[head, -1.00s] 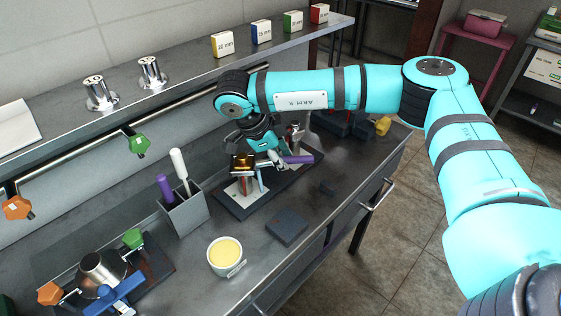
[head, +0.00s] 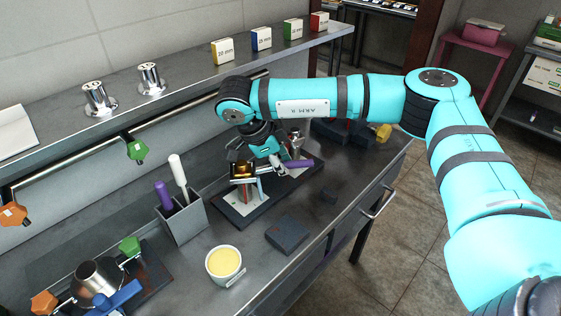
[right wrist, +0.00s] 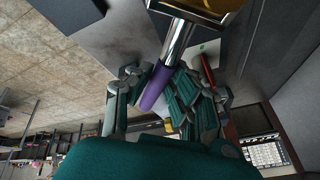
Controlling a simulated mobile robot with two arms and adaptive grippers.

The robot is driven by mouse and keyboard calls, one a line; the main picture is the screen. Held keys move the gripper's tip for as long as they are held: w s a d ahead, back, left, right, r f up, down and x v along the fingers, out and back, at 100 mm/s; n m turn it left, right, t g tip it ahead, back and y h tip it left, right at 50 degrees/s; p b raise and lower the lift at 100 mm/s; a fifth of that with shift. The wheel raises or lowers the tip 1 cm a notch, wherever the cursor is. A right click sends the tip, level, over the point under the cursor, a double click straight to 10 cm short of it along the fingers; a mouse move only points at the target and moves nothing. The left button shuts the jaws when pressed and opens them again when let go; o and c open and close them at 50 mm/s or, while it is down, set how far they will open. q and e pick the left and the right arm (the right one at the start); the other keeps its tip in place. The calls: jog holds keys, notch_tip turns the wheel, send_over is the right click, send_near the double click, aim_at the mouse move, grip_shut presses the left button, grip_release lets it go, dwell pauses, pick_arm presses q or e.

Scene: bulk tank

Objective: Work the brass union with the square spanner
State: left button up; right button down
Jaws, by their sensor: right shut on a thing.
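The brass union (head: 243,170) sits upright on a fixture with a light plate on the dark bench board. A spanner with a chrome shaft and purple handle (head: 299,164) extends to the right from near the union. In the right wrist view its purple handle (right wrist: 153,90) lies between my fingers, and its chrome shaft runs up to a brass part (right wrist: 212,5) at the top edge. My right gripper (head: 277,163) is shut on the spanner. The spanner's far end, where it meets the union, is partly hidden, so I cannot tell its seating. My left gripper is not in view.
A grey holder (head: 182,222) with purple- and white-handled tools stands left of the fixture. A cup of yellow stuff (head: 223,263) and a dark block (head: 288,234) are in front. A pipe assembly (head: 97,282) is at lower left. A shelf (head: 190,88) runs behind.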

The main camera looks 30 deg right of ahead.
jog(key=shift+r+p, duration=1.85)
jog(key=shift+r, duration=1.65)
